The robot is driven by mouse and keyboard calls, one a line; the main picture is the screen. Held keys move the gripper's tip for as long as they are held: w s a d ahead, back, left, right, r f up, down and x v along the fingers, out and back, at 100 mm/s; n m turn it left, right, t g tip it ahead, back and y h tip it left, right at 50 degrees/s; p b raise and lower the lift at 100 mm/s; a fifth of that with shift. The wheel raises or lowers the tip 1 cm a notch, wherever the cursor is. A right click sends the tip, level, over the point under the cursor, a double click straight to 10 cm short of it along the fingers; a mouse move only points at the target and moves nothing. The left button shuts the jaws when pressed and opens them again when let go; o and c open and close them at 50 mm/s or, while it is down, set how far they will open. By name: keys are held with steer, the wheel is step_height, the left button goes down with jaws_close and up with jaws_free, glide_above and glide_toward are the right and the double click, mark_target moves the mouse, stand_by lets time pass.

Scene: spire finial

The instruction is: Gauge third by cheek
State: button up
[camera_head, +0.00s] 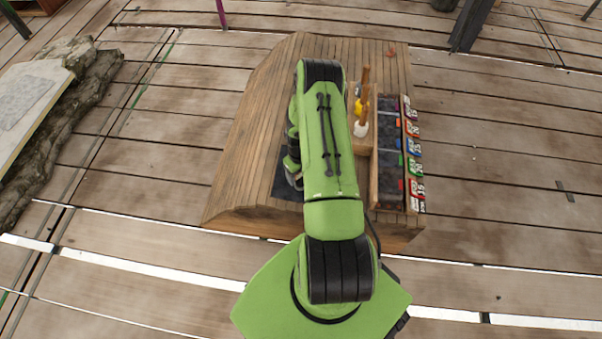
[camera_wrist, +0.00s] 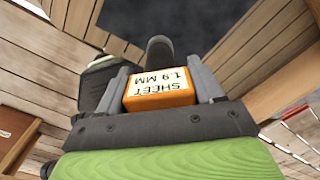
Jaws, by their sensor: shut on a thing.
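In the wrist view my gripper (camera_wrist: 161,80) is shut on an orange block (camera_wrist: 160,97), with one grey finger on each side. The block has a white label that reads "SHEET 1.9 MM", upside down in this view. A dark grey rounded post (camera_wrist: 159,48) shows just beyond the block; I cannot tell if they touch. In the head view my arm hides the block and most of the gripper. A rack (camera_head: 374,190) with a dark slotted inside stands on the wooden bench (camera_head: 250,130), right of my arm. Several coloured number tags (camera_head: 414,147) line its right side.
An upright wooden stick (camera_head: 365,82), a yellow piece (camera_head: 358,107) and a white piece (camera_head: 361,129) stand behind the rack's left side. A dark patch (camera_head: 287,178) lies left of my arm. A stone slab (camera_head: 30,110) is at far left. The plank floor at right is clear.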

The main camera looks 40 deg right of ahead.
mark_target(300, 180)
stand_by(0.4)
step_height(300, 180, down, 5)
steer(key=b, duration=0.4)
steer(key=shift+r, duration=0.15)
steer(key=o, duration=1.2)
steer(key=shift+o, duration=0.2)
steer(key=shift+r, duration=0.1)
step_height(300, 180, up, 16)
steer(key=p, duration=0.5)
steer(key=shift+p, duration=0.35)
steer(key=shift+f, duration=0.2)
